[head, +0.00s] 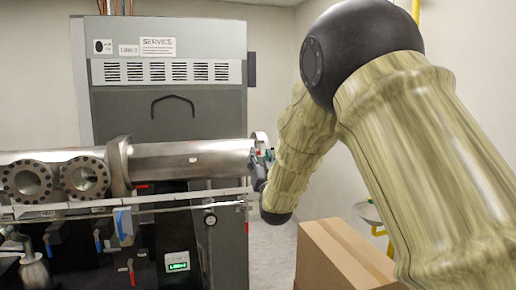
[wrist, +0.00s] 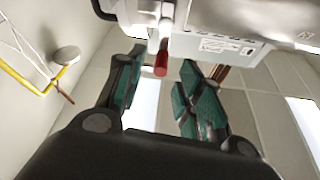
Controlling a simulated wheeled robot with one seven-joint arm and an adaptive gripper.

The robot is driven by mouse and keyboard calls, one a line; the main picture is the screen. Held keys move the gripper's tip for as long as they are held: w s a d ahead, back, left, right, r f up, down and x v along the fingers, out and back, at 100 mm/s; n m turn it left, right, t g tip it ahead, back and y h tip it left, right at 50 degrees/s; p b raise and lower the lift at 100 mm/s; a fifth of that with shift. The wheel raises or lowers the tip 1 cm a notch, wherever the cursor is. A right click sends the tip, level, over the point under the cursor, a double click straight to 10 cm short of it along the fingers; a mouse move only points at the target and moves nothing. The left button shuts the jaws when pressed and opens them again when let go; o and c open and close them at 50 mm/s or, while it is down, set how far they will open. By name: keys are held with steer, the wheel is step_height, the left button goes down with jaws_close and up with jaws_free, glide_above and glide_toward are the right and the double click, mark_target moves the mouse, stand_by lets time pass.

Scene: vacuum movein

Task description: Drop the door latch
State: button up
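The door latch shows in the wrist view as a small metal lever with a red grip (wrist: 161,62), hanging from the underside of a pale metal housing. My gripper (wrist: 161,76) is open, with its teal-padded fingers spread to either side of the red grip. The grip appears between or just beyond the fingertips, and I see no finger touching it. In the head view my gripper (head: 263,168) is at the right end of the steel chamber (head: 190,160), beside its round door (head: 260,143). The latch is not clear there, hidden behind my gripper and arm.
A grey service cabinet (head: 170,105) stands behind the chamber. A thin rail with a gauge (head: 210,219) runs below it. A cardboard box (head: 345,255) is on the floor at lower right. A yellow pipe (wrist: 22,80) runs along the wall in the wrist view.

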steer(key=shift+p+x, duration=0.5)
steer(key=shift+x, duration=1)
steer(key=shift+c, duration=0.3)
jaws_close()
